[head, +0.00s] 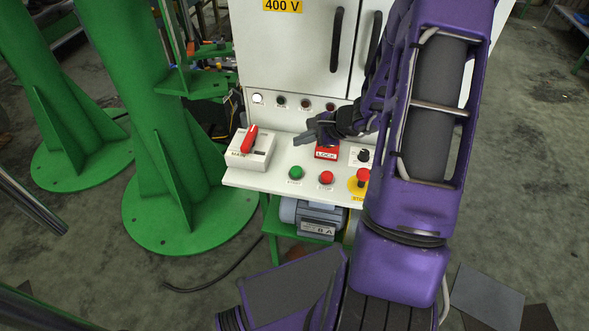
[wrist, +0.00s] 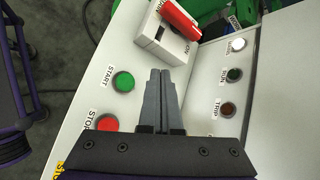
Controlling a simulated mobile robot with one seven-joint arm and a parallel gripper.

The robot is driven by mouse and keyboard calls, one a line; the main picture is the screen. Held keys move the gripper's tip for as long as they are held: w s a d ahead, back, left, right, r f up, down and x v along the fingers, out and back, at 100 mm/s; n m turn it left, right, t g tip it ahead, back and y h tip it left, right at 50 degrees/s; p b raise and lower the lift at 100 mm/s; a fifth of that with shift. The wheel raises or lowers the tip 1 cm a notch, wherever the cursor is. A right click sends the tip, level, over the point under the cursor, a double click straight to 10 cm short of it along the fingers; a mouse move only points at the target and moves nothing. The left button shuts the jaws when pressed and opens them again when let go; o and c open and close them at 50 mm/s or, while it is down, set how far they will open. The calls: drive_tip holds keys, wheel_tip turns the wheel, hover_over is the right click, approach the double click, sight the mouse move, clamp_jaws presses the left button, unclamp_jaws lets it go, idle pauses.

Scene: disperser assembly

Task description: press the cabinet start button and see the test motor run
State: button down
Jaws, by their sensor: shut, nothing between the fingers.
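The green start button (head: 296,172) sits on the cabinet's sloping front panel. It also shows in the wrist view (wrist: 123,82), beside its START label. My gripper (head: 300,139) is over the panel, behind the start button in the head view. In the wrist view its fingers (wrist: 160,73) are together and empty, to the right of the button and apart from it in the picture. The grey-blue test motor (head: 315,218) is below the panel; I cannot tell from a still whether it turns. The RUN lamp (wrist: 234,75) looks dark green and unlit.
The red stop button (head: 326,178) and a red emergency stop (head: 362,178) on yellow lie right of start. A main switch (head: 250,148) with a red handle stands at the panel's left. A white lamp (wrist: 238,44) is lit. A green column (head: 160,150) stands left.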

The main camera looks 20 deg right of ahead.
drive_tip(key=shift+f, duration=0.1)
drive_tip(key=b, duration=0.6)
hover_over(295, 168)
drive_tip(key=s+d, duration=0.1)
drive_tip(key=s, duration=0.1)
drive_tip(key=f, duration=0.7)
drive_tip(key=shift+w+f, duration=0.2)
drive_tip(key=shift+f, duration=0.15)
drive_tip(key=shift+f+b, duration=0.45)
drive_tip(key=shift+f, duration=0.1)
idle(0.4)
drive_tip(key=shift+f+b, duration=0.35)
drive_tip(key=shift+b, duration=0.25)
drive_tip(key=shift+f, duration=0.85)
idle(0.7)
idle(0.3)
drive_tip(key=shift+r+p, duration=0.8)
drive_tip(key=shift+r, duration=0.5)
